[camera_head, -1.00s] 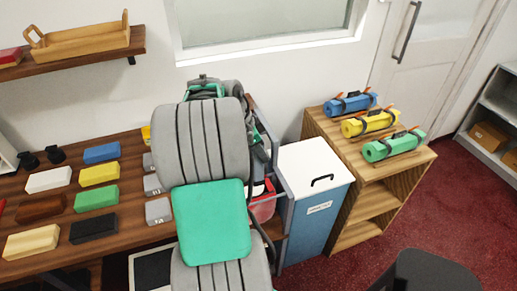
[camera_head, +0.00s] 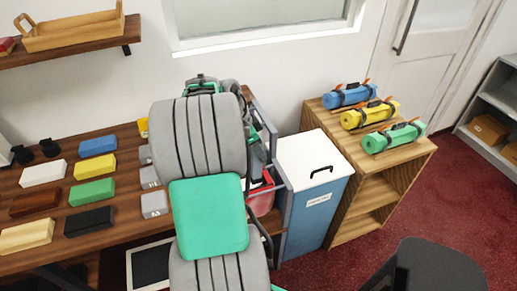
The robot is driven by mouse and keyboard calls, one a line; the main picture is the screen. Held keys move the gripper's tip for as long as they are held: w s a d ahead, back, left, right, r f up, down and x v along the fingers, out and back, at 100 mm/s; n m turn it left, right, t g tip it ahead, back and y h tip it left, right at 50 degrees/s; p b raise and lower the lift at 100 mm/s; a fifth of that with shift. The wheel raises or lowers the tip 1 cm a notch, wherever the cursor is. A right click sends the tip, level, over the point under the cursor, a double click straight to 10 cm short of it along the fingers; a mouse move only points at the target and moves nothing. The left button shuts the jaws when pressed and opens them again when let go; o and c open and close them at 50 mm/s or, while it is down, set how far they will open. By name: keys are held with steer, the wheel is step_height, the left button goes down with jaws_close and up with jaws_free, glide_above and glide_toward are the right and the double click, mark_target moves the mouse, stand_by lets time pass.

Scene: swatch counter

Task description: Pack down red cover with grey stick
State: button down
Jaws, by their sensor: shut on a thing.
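A red, bucket-like thing (camera_head: 262,204) shows in part in the head view, between my arm and a blue bin. A bright red edge and a small white patch show at its top. I cannot tell whether this red is the cover. My grey and green arm fills the middle of the picture and hides much of this spot. My gripper's fingertips are hidden behind the arm. I cannot make out a grey stick.
The blue bin (camera_head: 319,215) with a white lid stands right of the red thing. A wooden shelf (camera_head: 345,150) holds blue, yellow and green rolls. Coloured blocks lie on the brown counter (camera_head: 135,213) at left. A dark seat (camera_head: 428,265) is at lower right; red floor lies open behind it.

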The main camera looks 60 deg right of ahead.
mark_target(259, 166)
steer(key=shift+f+b, duration=3.5)
steer(key=shift+f, duration=0.8)
steer(key=shift+r, duration=0.1)
step_height(259, 166, up, 11)
steer(key=p, duration=0.8)
steer(key=shift+w+r, duration=0.1)
